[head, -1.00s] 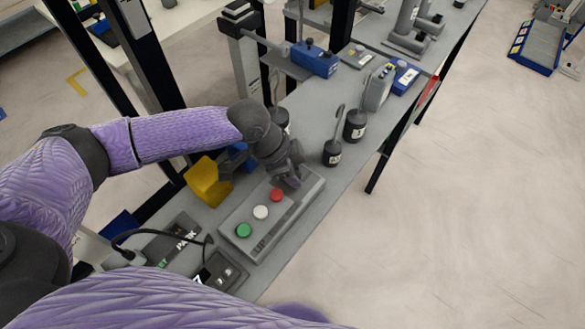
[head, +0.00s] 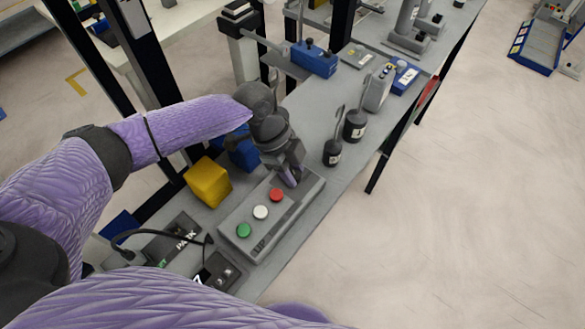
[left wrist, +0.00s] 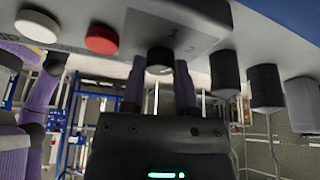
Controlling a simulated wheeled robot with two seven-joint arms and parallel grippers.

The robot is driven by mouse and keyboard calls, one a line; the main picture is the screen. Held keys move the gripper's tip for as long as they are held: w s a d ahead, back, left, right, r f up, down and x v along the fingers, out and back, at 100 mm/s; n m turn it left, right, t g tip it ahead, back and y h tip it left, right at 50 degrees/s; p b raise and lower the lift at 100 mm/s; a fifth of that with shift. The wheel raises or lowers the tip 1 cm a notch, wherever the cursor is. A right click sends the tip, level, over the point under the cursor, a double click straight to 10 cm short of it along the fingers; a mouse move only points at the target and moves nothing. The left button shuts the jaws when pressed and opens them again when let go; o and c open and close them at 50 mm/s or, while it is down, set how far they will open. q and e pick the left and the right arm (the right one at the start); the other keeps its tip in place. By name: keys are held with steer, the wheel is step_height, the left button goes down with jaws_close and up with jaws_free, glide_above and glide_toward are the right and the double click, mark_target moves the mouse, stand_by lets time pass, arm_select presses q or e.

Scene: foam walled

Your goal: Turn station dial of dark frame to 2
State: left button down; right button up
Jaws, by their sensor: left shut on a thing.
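The grey control station (head: 232,222) lies on the grey bench beside the dark upright frame (head: 152,55). Its green, white and red buttons run in a row, and its dial end is under my left gripper (head: 292,182). In the left wrist view the black dial knob (left wrist: 160,60) sits between the two purple fingers of the left gripper (left wrist: 160,78), which is shut on it. Numerals 1 and 2 show on the station face (left wrist: 195,25) by the knob; where its pointer stands I cannot tell. My right gripper is not in view.
A yellow block (head: 208,183) and a blue block (head: 244,156) stand left of the station, close to my forearm. Black weights with hooks (head: 355,125) stand behind it. A small dark box (head: 222,270) and a cable lie in front. Open floor is at right.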

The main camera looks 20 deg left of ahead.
arm_select(q)
steer(key=m+g+b, duration=0.1)
steer(key=m, duration=0.2)
steer(key=shift+w, duration=0.1)
steer(key=shift+m+g+y+b, duration=0.4)
steer(key=shift+m+g, duration=0.2)
steer(key=shift+m, duration=0.7)
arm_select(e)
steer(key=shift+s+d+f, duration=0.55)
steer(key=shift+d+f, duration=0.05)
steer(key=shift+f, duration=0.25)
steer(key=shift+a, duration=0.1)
arm_select(q)
steer(key=shift+c, duration=1.8)
jaws_free()
steer(key=p+v, duration=0.2)
steer(key=v, duration=0.8)
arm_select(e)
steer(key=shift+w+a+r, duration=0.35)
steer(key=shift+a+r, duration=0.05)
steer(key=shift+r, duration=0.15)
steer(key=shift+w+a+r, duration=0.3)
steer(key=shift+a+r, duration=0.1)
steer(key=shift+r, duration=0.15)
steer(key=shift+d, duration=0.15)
